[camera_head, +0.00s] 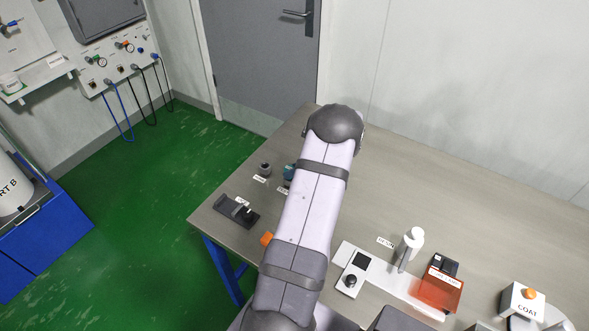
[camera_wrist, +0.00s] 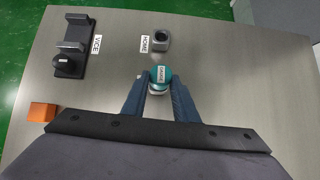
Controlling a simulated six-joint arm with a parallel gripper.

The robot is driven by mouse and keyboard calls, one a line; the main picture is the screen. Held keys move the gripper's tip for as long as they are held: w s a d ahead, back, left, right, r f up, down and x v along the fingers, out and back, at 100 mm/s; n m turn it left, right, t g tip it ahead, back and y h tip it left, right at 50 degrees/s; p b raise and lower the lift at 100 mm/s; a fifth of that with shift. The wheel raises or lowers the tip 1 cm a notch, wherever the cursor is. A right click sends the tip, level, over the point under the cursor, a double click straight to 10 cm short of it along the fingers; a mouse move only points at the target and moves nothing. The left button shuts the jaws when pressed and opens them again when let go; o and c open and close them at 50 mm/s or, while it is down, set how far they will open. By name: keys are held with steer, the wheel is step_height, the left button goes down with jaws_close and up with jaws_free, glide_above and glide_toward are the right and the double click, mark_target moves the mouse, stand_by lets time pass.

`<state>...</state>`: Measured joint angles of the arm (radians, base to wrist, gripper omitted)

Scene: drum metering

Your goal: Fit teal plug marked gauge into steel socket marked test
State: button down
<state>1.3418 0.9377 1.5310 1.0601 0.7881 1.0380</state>
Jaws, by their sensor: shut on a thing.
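The teal plug (camera_wrist: 160,74), with a white label that appears to read GAUGE, is between the two blue-grey fingers of my gripper (camera_wrist: 160,88) in the wrist view. The fingers are shut on it. I cannot tell whether it touches the table. In the head view a bit of the teal plug (camera_head: 288,172) shows beside my arm, which hides the gripper. A grey steel socket (camera_wrist: 161,39) beside a HOME label stands just beyond the plug; it also shows in the head view (camera_head: 265,168). I cannot make out a label reading test in either view.
A dark vice (camera_wrist: 72,46) marked VICE stands left of the socket. An orange block (camera_wrist: 42,112) lies near the table's left edge. A white bottle (camera_head: 411,242), an orange-red box (camera_head: 436,290) and a COAT container (camera_head: 522,301) stand at right. A wall panel (camera_head: 121,60) carries fittings and hoses.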

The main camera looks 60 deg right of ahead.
steer(key=shift+f+b, duration=0.4)
steer(key=shift+f, duration=0.25)
steer(key=c, duration=1.3)
jaws_free()
steer(key=shift+c, duration=0.2)
steer(key=b+v, duration=0.2)
steer(key=v, duration=0.5)
steer(key=shift+r, duration=0.2)
